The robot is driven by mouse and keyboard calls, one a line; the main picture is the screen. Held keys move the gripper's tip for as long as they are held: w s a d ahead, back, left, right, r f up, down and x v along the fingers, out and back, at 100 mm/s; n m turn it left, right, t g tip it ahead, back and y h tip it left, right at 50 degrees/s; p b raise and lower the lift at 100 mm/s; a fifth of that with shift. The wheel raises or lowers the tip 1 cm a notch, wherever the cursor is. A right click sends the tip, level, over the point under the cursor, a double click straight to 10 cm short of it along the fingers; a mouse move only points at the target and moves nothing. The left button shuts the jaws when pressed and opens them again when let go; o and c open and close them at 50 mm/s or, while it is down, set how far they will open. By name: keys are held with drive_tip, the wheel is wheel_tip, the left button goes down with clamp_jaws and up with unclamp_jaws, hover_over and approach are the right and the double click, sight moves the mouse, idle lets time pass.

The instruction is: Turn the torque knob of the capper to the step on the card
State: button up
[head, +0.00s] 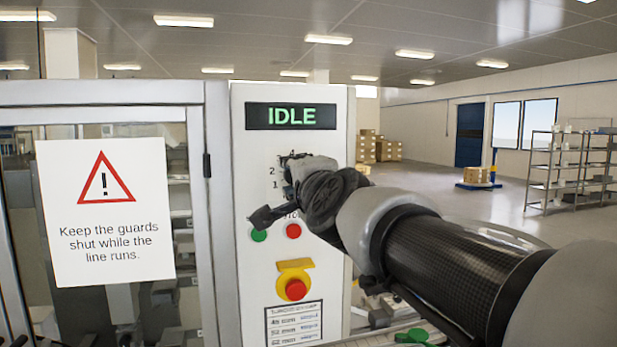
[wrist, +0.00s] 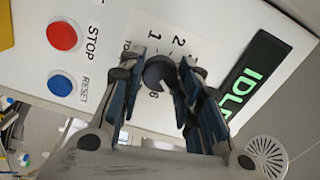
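The torque knob (wrist: 160,72) is a dark round knob on the white capper panel (head: 243,200), with a ring of printed numbers around it; 1, 2 and 6 show in the wrist view.
A display (head: 291,116) reads IDLE above the knob. Below are a green button (head: 258,235), a red button (head: 293,231) and a red emergency stop (head: 296,289) on yellow. A guard door (head: 107,105) with a warning sign stands left. Open floor lies right.

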drive_tip(key=o, duration=0.4)
drive_tip(key=v, duration=0.7)
drive_tip(key=shift+s+d, duration=0.1)
drive_tip(key=shift+s, duration=0.15)
idle(0.3)
drive_tip(key=s+d+f+n+g, duration=0.4)
drive_tip(key=s+f, duration=0.3)
drive_tip(key=f, duration=0.4)
drive_tip(key=s+d+f+n+g, duration=0.1)
drive_tip(key=s+f+n+g, duration=0.4)
drive_tip(key=f, duration=0.6)
drive_tip(key=s+d+f+n+g+h, duration=0.1)
drive_tip(key=s+d+f, duration=0.2)
drive_tip(key=s+f, duration=0.1)
drive_tip(key=s+d+f+n+g+h, duration=0.1)
drive_tip(key=s+d+f+h, duration=0.1)
drive_tip(key=s+f, duration=0.3)
drive_tip(key=s+d+f+n+g+h, duration=0.1)
drive_tip(key=s+d+f+n+h, duration=0.1)
drive_tip(key=s+d+f, duration=0.2)
drive_tip(key=shift+s+d+f+g, duration=0.15)
drive_tip(key=shift+s+f, duration=0.1)
drive_tip(key=shift+s, duration=0.15)
drive_tip(key=shift+s+d+f+g, duration=0.15)
drive_tip(key=shift+s+d+f, duration=0.1)
drive_tip(key=shift+s, duration=0.15)
